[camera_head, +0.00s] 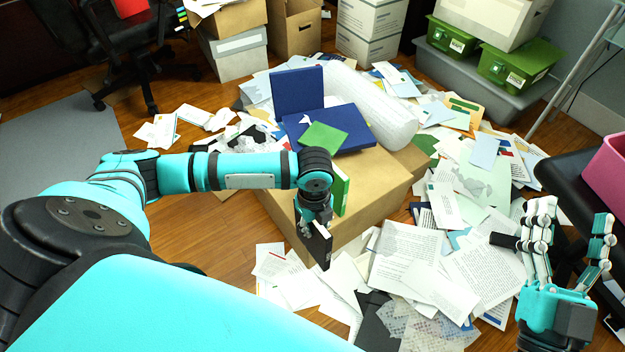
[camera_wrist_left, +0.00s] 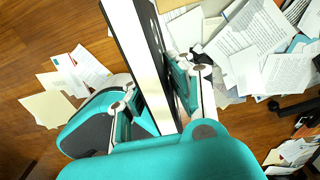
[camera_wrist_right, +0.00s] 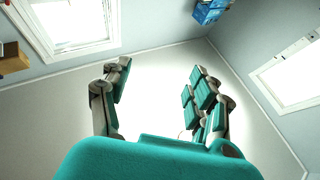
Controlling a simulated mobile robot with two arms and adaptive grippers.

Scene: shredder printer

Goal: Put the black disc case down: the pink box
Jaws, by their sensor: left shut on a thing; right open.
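My left gripper (camera_head: 312,222) is shut on the black disc case (camera_head: 320,245) and holds it in the air in front of the cardboard box. In the left wrist view the case (camera_wrist_left: 143,62) stands on edge between the fingers, its pale edge side showing. The pink box (camera_head: 607,172) is at the right edge of the head view, partly cut off, on a dark surface. My right gripper (camera_head: 570,245) is open and empty, fingers up, just left of and below the pink box.
A cardboard box (camera_head: 380,185) bears blue binders (camera_head: 340,128), and a green item lies on them. Papers (camera_head: 440,255) cover much of the wooden floor. Green bins (camera_head: 515,62) and white boxes stand at the back. An office chair (camera_head: 130,50) is at the upper left.

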